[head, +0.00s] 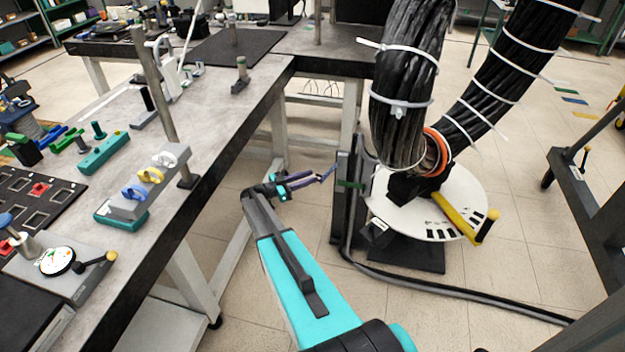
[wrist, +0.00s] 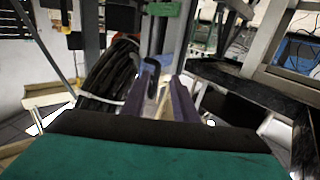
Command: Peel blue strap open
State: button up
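My gripper (head: 322,176) is at the end of the teal arm, just left of a dark upright post (head: 343,205) with a green label (head: 350,184). In the wrist view my gripper (wrist: 158,82) shows two purple fingers with a gap between them. A dark curved piece (wrist: 151,72) shows in that gap, in front of or on the post; I cannot tell whether the fingers touch it. A small bluish bit shows at the fingertips in the head view, but I cannot tell whether it is a strap or the finger.
A thick black cable bundle (head: 405,85) with white ties rises from a round white plate (head: 400,215) with a yellow handle (head: 462,217). A workbench (head: 215,110) with fixtures stands at left. A dark cable (head: 450,289) runs across the floor at right.

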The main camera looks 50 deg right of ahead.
jog(key=b+v, duration=0.1)
jog(key=v, duration=1)
jog(key=shift+s+a+f, duration=0.2)
jog(key=shift+s, duration=0.1)
